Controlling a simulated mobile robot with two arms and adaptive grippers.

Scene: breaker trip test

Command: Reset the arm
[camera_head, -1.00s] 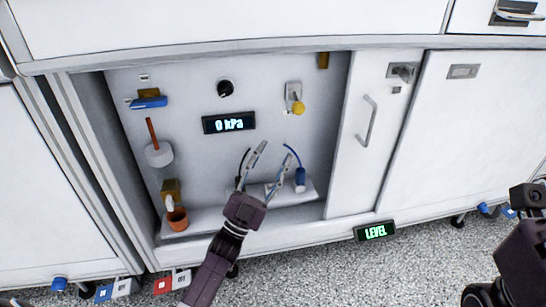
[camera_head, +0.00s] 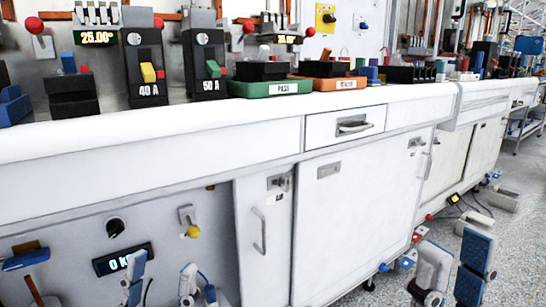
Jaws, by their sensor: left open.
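My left gripper (camera_head: 160,283) is at the bottom left, its two fingers pointing up and spread apart with nothing between them. It is in front of the open cabinet bay, and one finger overlaps the dark display (camera_head: 106,265), hiding part of its reading. My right gripper (camera_head: 452,272) is at the bottom right, over the speckled floor. Its padded fingers stand apart with nothing seen between them. Both arms behind the grippers are mostly out of the picture.
The white bench top (camera_head: 200,118) carries breakers marked 40 A (camera_head: 147,70) and 50 A (camera_head: 203,72), a green tray (camera_head: 270,88) and an orange tray (camera_head: 335,83). Below are a drawer (camera_head: 345,125) and a closed cabinet door (camera_head: 345,210).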

